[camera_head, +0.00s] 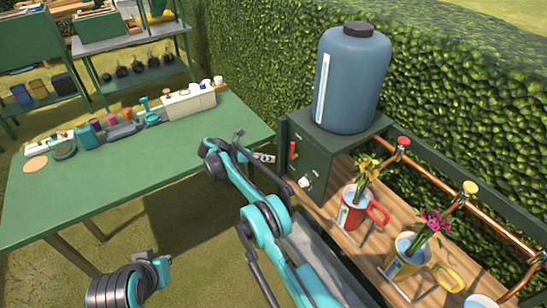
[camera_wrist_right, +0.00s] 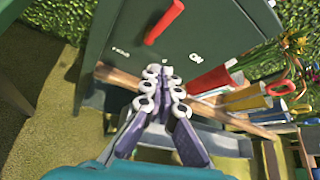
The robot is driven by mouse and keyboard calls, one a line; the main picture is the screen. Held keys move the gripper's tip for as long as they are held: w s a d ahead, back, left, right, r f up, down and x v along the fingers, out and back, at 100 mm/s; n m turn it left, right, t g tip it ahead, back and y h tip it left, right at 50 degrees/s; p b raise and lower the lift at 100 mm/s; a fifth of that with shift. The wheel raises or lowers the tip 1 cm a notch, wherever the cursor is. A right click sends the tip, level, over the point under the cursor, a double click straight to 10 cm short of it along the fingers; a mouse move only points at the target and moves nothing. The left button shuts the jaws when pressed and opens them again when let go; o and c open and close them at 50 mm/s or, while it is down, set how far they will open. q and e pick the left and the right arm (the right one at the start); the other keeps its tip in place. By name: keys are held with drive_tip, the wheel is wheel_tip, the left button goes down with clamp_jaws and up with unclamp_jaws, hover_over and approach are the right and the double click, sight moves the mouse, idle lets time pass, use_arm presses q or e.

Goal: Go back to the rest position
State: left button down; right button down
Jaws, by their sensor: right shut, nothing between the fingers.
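My right gripper (camera_head: 264,157) is shut and empty, beside the green control box (camera_head: 310,165) under the water tank. In the right wrist view, my right gripper (camera_wrist_right: 164,72) has its fingertips together in front of the lower part of the box face (camera_wrist_right: 190,40). A red lever (camera_wrist_right: 164,22) sits above the fingertips, on the box face between two labels, one reading ON. The lever also shows in the head view (camera_head: 293,150). Part of my left arm shows at the lower left of the head view; its fingers are not in view.
A blue tank (camera_head: 352,80) stands on the box. Right of it, a wooden shelf (camera_head: 325,205) holds a red watering can (camera_head: 352,212) and a yellow one (camera_head: 405,262) with flowers, below copper pipes (camera_head: 430,170). A green table (camera_head: 100,190) with tools stands left. Hedge behind.

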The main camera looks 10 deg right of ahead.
idle(0.4)
drive_tip(key=s+d+r+m+t+y, duration=0.1)
drive_tip(key=s+d+r+m+y, duration=0.1)
drive_tip(key=r, duration=0.4)
drive_tip(key=s+d+r+m+y, duration=0.1)
drive_tip(key=s+r+m, duration=0.15)
drive_tip(key=r, duration=0.35)
drive_tip(key=s+d+r+m+t+y, duration=0.15)
drive_tip(key=s+r+m+y, duration=0.25)
drive_tip(key=s+r+m, duration=0.45)
drive_tip(key=s+m+t+y, duration=0.1)
drive_tip(key=s+m+y, duration=0.3)
drive_tip(key=s, duration=1.4)
drive_tip(key=s+a+f+m+t, duration=0.1)
drive_tip(key=s+f+m, duration=0.2)
drive_tip(key=s, duration=0.2)
drive_tip(key=s+a+f+m+t+y, duration=0.1)
drive_tip(key=s+a+f+m, duration=0.1)
drive_tip(key=s+f+m, duration=0.2)
drive_tip(key=shift+s+m, duration=0.3)
drive_tip(key=shift+s, duration=0.9)
drive_tip(key=shift+d+t, duration=0.15)
drive_tip(key=shift+t, duration=0.1)
